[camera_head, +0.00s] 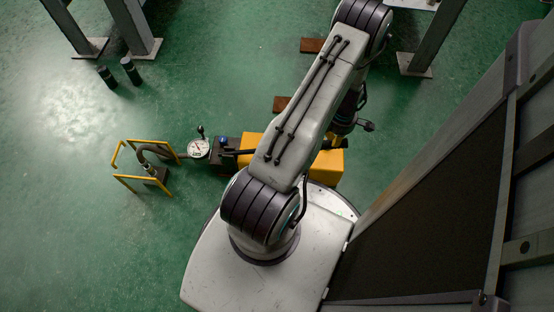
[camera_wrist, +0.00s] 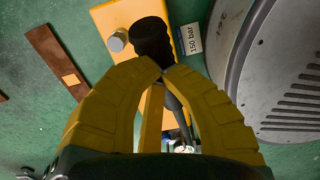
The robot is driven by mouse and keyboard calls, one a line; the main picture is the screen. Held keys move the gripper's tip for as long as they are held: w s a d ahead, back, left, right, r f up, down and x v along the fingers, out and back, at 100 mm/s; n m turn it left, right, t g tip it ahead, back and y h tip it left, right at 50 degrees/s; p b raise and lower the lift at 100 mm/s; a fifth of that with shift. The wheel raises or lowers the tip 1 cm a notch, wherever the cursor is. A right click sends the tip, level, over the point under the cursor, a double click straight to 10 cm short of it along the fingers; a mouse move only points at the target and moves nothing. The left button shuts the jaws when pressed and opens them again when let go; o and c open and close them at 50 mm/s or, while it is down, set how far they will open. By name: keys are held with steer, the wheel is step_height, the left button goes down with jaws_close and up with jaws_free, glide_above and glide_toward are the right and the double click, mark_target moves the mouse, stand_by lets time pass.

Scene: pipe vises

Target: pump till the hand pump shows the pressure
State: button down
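The hand pump has a yellow body (camera_head: 330,168), partly hidden under my arm in the head view. A black block and a round white gauge (camera_head: 198,148) are at its left end; the needle is too small to read. In the wrist view the yellow body (camera_wrist: 109,18) lies beyond my gripper (camera_wrist: 163,72), with a "150 bar" label (camera_wrist: 190,38) beside it. The black pump handle (camera_wrist: 150,38) sticks out past my fingertips, and its rod runs back between the fingers. The yellow fingertips close together on the handle.
A dark hose (camera_head: 158,150) runs left from the gauge into a yellow-railed stand (camera_head: 146,182). Two dark cylinders (camera_head: 130,71) stand by steel legs at upper left. A brown plate (camera_wrist: 55,60) lies on the floor.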

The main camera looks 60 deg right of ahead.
steer(key=shift+s+d+f+b, duration=0.1)
steer(key=shift+s+f+b, duration=0.1)
steer(key=shift+f+b, duration=0.45)
steer(key=shift+s+d+f+b, duration=0.15)
steer(key=shift+f+b, duration=0.3)
steer(key=shift+f, duration=0.4)
steer(key=shift+s+a+f+b, duration=0.1)
steer(key=shift+s+f+b, duration=0.1)
steer(key=shift+f+b, duration=0.45)
steer(key=shift+f, duration=0.25)
steer(key=shift+f+b, duration=1.85)
steer(key=shift+f, duration=0.35)
steer(key=shift+s+d+r+p, duration=0.1)
steer(key=shift+s+r+p, duration=0.05)
steer(key=shift+r+p, duration=1.75)
steer(key=r+p, duration=0.1)
steer(key=r, duration=0.1)
steer(key=w+r+p, duration=0.1)
steer(key=r, duration=0.2)
steer(key=r+p, duration=0.2)
steer(key=shift+w+a+r, duration=0.2)
steer(key=shift+w+a, duration=0.1)
steer(key=shift+w, duration=0.1)
steer(key=shift+r, duration=0.15)
steer(key=shift+r+p, duration=1.65)
steer(key=shift+r, duration=0.75)
